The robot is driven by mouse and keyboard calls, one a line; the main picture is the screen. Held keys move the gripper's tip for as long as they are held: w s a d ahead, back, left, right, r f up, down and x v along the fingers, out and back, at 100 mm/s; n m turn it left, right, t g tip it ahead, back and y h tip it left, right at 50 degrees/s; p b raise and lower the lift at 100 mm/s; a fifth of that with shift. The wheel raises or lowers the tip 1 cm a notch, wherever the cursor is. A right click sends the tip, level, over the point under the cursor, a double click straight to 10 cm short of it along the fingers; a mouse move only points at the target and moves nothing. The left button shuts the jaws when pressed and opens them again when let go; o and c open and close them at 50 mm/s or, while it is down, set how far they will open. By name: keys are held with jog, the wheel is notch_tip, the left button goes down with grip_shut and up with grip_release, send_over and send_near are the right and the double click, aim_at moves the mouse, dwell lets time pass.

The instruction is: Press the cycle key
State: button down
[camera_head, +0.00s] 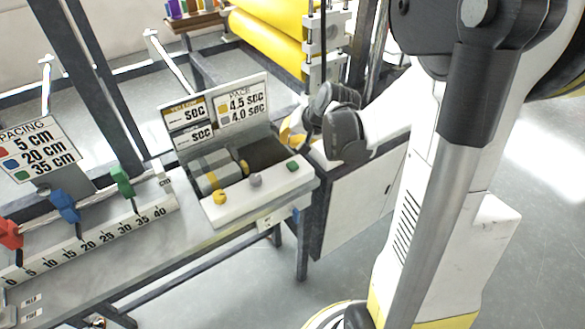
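A white control box (225,204) stands at the right end of the bench. Its front strip carries a yellow knob (219,197), a grey knob (255,180) and a green knob (292,166). I cannot read which one is the cycle key. My gripper (291,131) is only partly visible, mostly hidden by my dark wrist, up and behind the green knob and apart from the knobs. Its fingers are too small and covered to tell open from shut.
A pace sign (239,106) stands behind the box. Left are a ruler rail (100,236) with red, blue and green sliders and a pacing sign (38,150). Yellow rollers (268,45) stand behind. A white cabinet (352,205) is right of the box.

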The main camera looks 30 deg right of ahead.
aim_at(289, 163)
notch_tip(289, 163, down, 6)
jog(key=b, duration=0.4)
jog(key=shift+r, duration=0.1)
dwell(1.1)
jog(key=shift+f+b, duration=0.4)
jog(key=shift+f+b, duration=0.5)
jog(key=shift+f, duration=0.05)
dwell(0.7)
jog(key=shift+r, duration=0.15)
jog(key=shift+r+p, duration=0.8)
jog(key=shift+r, duration=0.05)
notch_tip(289, 163, up, 5)
jog(key=p, duration=0.4)
